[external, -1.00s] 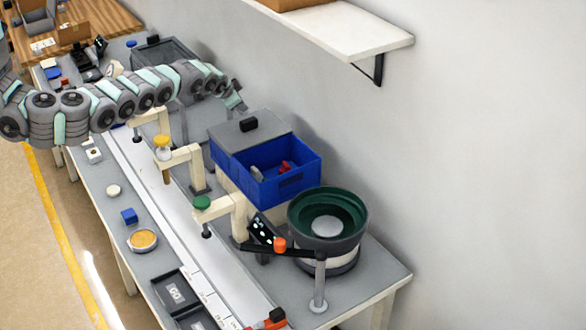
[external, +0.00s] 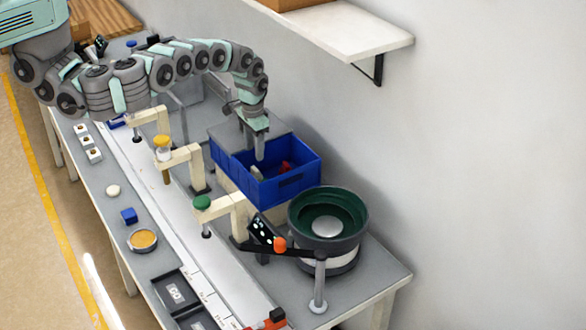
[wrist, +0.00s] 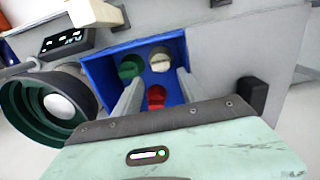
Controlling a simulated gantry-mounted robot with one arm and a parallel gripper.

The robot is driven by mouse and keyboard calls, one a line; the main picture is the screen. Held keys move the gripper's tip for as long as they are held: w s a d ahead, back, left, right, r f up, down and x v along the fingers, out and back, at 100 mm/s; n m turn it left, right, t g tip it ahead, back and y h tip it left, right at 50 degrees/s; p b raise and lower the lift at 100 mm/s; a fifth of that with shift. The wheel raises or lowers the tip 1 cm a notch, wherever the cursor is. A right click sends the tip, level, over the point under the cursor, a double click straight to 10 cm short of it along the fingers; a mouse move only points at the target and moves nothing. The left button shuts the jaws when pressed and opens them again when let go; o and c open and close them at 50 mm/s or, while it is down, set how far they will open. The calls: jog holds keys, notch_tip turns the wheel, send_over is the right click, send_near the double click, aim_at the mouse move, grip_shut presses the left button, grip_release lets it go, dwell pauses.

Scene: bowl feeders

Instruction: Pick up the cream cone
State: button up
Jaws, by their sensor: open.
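The cream cone (wrist: 160,60) lies in the blue bin (wrist: 98,75) in the wrist view, near the bin's far wall. It also shows as a small pale shape in the bin (external: 258,173) in the external view. A green piece (wrist: 129,67) lies to its left and a red piece (wrist: 156,97) lies nearer to my gripper. My gripper (wrist: 160,76) is open and empty, its two fingers pointing down at the bin. The cream cone shows between and just beyond the fingertips. In the external view my gripper (external: 259,152) is over the bin's left part; its exact height is unclear.
A dark green bowl feeder (external: 328,220) stands to the right of the bin. A grey lid-like surface with a black knob adjoins the bin. Cream posts (external: 238,213) stand beside the white conveyor track. A white shelf (external: 340,32) is on the wall above.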

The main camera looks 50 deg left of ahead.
aim_at(256, 168)
notch_tip(256, 168, down, 4)
jog(key=shift+s+a+r+b, duration=0.1)
jog(key=shift+r+b, duration=0.1)
jog(key=shift+b, duration=0.25)
jog(key=shift+f, duration=0.4)
jog(key=f, duration=0.4)
jog(key=shift+w+a+f, duration=0.1)
jog(key=shift+w, duration=0.2)
jog(key=shift+f, duration=0.5)
jog(key=shift+c, duration=0.2)
jog(key=c, duration=1)
